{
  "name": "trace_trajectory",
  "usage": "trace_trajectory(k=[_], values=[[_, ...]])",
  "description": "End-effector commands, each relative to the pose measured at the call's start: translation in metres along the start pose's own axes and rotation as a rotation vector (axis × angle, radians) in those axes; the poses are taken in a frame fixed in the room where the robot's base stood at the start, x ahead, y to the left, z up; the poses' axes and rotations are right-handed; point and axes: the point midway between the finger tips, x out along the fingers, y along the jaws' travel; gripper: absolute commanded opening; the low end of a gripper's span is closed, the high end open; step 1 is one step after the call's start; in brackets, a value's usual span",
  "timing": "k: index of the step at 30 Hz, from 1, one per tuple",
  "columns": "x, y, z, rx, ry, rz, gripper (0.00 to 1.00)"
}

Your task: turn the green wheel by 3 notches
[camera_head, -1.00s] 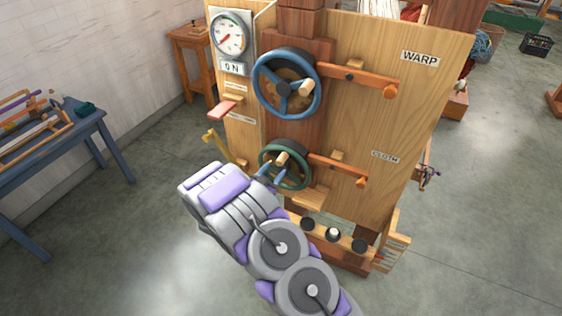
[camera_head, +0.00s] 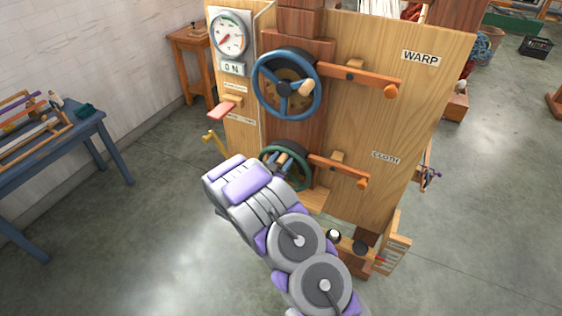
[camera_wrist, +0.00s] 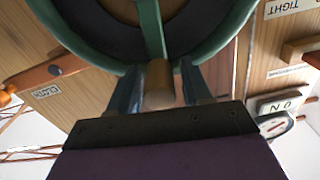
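The green wheel (camera_head: 308,178) is on the lower part of the wooden machine front, partly hidden by my arm in the head view. In the wrist view its green rim (camera_wrist: 228,42) and a spoke fill the top. Its wooden handle knob (camera_wrist: 160,85) points toward the wrist camera. My gripper (camera_head: 277,162) is at the knob. In the wrist view its two bluish fingers (camera_wrist: 162,92) stand on either side of the knob, with a visible gap on the right side. The fingers look open around the knob; contact on the left side is unclear.
A larger blue wheel (camera_head: 287,84) is just above. An orange lever (camera_head: 340,171) marked CLOTH lies to the right, and another (camera_head: 362,79) marked WARP is higher. A yellow crank (camera_head: 215,142) and a pink lever (camera_head: 222,109) stick out at the left. A gauge (camera_head: 230,34) sits upper left.

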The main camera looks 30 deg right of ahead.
Motion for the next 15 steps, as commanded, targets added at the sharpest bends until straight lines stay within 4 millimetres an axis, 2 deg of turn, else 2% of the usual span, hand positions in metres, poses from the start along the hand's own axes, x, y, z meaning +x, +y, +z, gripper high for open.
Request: trace_trajectory(k=[2, 15], values=[[-0.0001, 0.0000, 0.0000, 0.000, 0.000, 0.000, 0.41], [-0.0002, -0.0002, 0.0001, 0.000, 0.000, 0.000, 0.00]])
